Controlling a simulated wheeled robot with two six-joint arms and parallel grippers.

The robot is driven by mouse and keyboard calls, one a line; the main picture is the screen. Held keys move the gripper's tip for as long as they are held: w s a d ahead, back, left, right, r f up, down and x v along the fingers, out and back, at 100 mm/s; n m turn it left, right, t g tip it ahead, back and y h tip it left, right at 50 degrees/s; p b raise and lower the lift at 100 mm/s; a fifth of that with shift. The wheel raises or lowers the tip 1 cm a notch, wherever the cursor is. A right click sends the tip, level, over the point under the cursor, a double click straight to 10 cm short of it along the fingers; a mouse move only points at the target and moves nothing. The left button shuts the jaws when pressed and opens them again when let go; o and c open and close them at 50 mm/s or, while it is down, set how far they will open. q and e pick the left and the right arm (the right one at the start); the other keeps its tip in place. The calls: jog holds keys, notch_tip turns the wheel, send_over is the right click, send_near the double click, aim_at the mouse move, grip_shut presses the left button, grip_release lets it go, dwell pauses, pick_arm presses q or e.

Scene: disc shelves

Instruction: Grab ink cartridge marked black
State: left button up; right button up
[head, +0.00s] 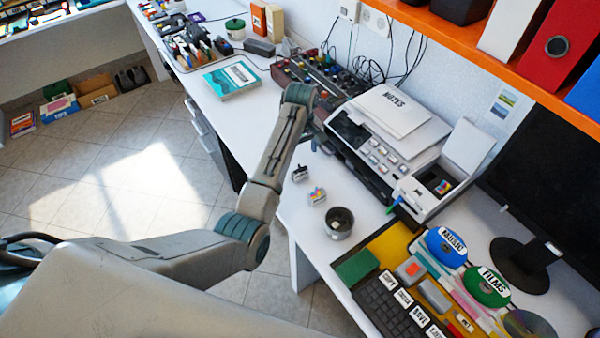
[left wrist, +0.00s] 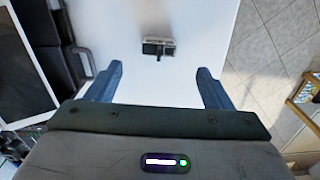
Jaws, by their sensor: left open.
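A small black-and-grey ink cartridge (head: 300,173) stands on the white desk; its label is too small to read. It also shows in the left wrist view (left wrist: 158,46), beyond and roughly between my fingertips, touched by neither. A second cartridge with coloured marks (head: 317,196) lies just nearer in the head view. My left gripper (head: 314,143) is mostly hidden by its arm in the head view, above the desk behind the black cartridge. In the left wrist view my left gripper (left wrist: 159,70) is open and empty. My right gripper is not seen.
A printer (head: 378,150) stands right of the cartridges, with its open cartridge bay (head: 440,185) nearer. A dark round cup (head: 340,222) stands close in front of the coloured cartridge. A teal book (head: 232,80) lies farther back. The white desk (head: 262,122) is bare left of my arm.

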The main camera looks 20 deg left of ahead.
aim_at(300, 166)
pick_arm(q)
notch_tip(300, 166, down, 3)
jog(key=shift+r, duration=0.1)
jog(key=f+p, duration=0.1)
jog(key=f, duration=0.1)
jog(key=f+p, duration=0.1)
jog(key=f, duration=0.2)
jog(key=shift+w+a, duration=0.2)
jog(key=shift+f, duration=0.25)
jog(key=c, duration=1.1)
jog(key=shift+o, duration=0.2)
jog(key=shift+r, duration=0.2)
